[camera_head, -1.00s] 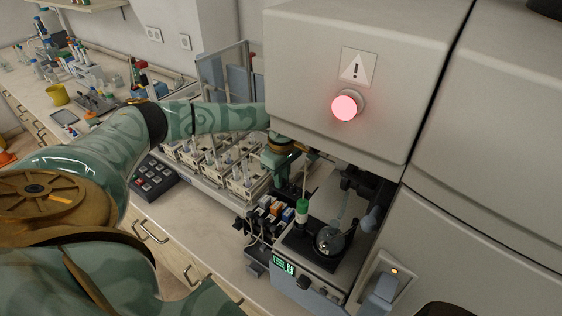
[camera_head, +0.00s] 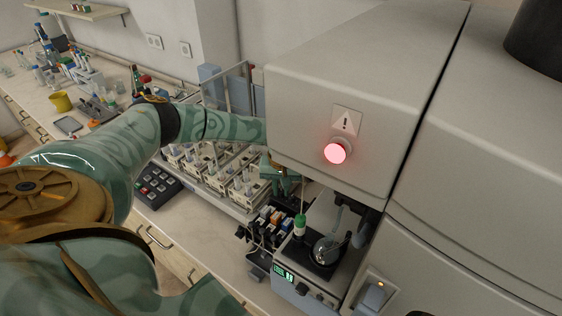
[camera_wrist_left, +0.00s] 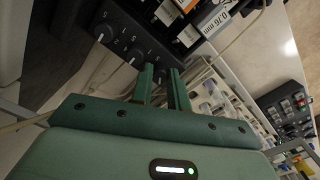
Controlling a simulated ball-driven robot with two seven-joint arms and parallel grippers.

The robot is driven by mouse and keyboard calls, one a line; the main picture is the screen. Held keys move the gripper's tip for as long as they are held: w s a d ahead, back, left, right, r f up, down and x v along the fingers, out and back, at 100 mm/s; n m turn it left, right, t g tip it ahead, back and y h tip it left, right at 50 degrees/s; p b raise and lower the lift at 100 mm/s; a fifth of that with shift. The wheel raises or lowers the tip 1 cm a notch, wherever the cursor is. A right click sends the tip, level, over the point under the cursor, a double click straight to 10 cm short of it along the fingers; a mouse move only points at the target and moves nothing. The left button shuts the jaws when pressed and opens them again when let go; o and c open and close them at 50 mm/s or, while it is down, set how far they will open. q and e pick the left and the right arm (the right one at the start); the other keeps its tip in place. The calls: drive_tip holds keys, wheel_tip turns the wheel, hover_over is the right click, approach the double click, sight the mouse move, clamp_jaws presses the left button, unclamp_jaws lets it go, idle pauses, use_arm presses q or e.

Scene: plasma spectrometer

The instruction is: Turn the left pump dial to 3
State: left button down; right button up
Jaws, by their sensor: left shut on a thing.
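The pump (camera_head: 268,230) is a small black unit with coloured cartridges on the bench, left of the instrument's lower bay. In the left wrist view its dark panel (camera_wrist_left: 120,25) carries a row of black dials with white marks and digits. Two dials, one (camera_wrist_left: 103,33) and another (camera_wrist_left: 135,56), show free of the fingers. My left gripper (camera_wrist_left: 163,75) is shut on the dial at the right end of this row; the fingers mostly hide it, and its setting cannot be read. In the head view my left gripper (camera_head: 284,180) is partly hidden by the instrument's overhang. My right gripper is not in view.
The instrument housing (camera_head: 350,100) with a lit red button (camera_head: 335,153) overhangs the pump. A glass spray chamber (camera_head: 327,249) and green-capped tube (camera_head: 299,225) stand close on the right.

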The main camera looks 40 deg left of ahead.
use_arm(q)
drive_tip(key=shift+r+m, duration=0.15)
drive_tip(key=shift+m, duration=1.75)
drive_tip(key=shift+w+m, duration=0.1)
drive_tip(key=shift+m, duration=0.6)
drive_tip(key=shift+m+b, duration=0.65)
drive_tip(key=shift+m, duration=0.35)
drive_tip(key=c, duration=1.3)
unclamp_jaws()
drive_tip(key=shift+c, duration=0.2)
